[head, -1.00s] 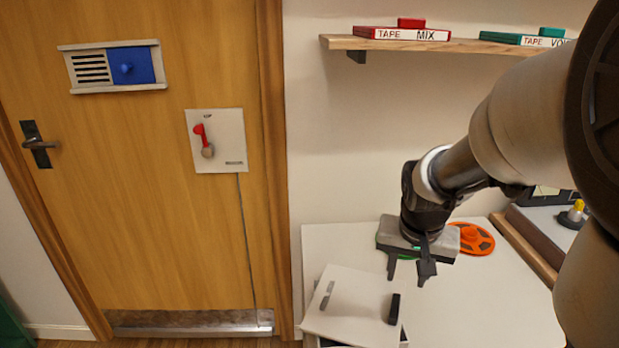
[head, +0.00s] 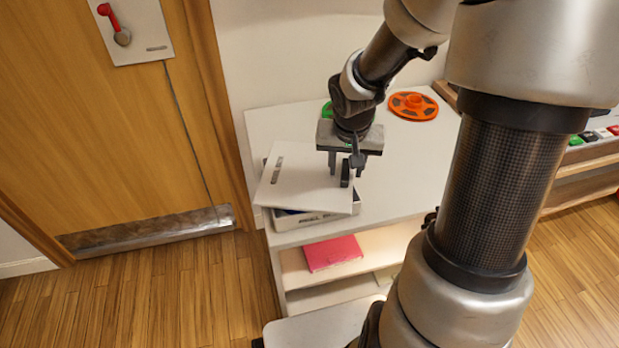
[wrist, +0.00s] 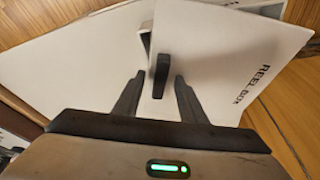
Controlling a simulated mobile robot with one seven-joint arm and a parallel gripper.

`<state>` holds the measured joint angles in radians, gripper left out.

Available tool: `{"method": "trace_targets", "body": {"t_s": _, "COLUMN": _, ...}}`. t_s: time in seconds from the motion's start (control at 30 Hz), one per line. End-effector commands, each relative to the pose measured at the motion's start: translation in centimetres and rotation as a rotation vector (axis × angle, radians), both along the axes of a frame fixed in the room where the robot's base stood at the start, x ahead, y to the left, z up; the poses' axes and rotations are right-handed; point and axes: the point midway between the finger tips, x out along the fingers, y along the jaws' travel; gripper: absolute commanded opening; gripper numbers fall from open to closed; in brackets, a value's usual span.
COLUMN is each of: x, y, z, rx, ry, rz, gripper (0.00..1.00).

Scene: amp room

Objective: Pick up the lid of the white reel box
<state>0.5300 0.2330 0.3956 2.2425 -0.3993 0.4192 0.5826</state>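The white reel box (head: 318,217) stands on the front left of the white table. Its flat white lid (head: 305,190) lies askew on top, turned relative to the box, so part of the open rim shows. The lid (wrist: 215,60) carries the words REEL BOX and a black upright handle (wrist: 161,72) near one edge. My gripper (head: 345,168) points down over the handle side of the lid. In the wrist view my gripper (wrist: 158,78) is open, with the handle between its fingertips and a gap on each side. Whether a finger touches the lid is unclear.
An orange reel (head: 413,106) lies at the back of the white table (head: 400,160). A pink box (head: 332,253) sits on the shelf below. The wooden door (head: 90,130) is to the left. The tabletop right of the box is clear.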

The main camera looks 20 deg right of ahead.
Motion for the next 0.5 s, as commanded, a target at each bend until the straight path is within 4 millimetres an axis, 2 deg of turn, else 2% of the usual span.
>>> {"method": "trace_targets", "body": {"t_s": 0.2, "x": 0.04, "y": -0.01, "z": 0.03, "rx": 0.0, "ry": -0.001, "rz": 0.0, "gripper": 0.36}}
{"method": "trace_targets", "body": {"t_s": 0.4, "x": 0.02, "y": -0.01, "z": 0.04, "rx": 0.0, "ry": -0.001, "rz": 0.0, "gripper": 0.02}}
{"method": "trace_targets", "body": {"t_s": 0.5, "x": 0.06, "y": 0.0, "z": 0.07, "rx": 0.0, "ry": -0.001, "rz": 0.0, "gripper": 0.0}}
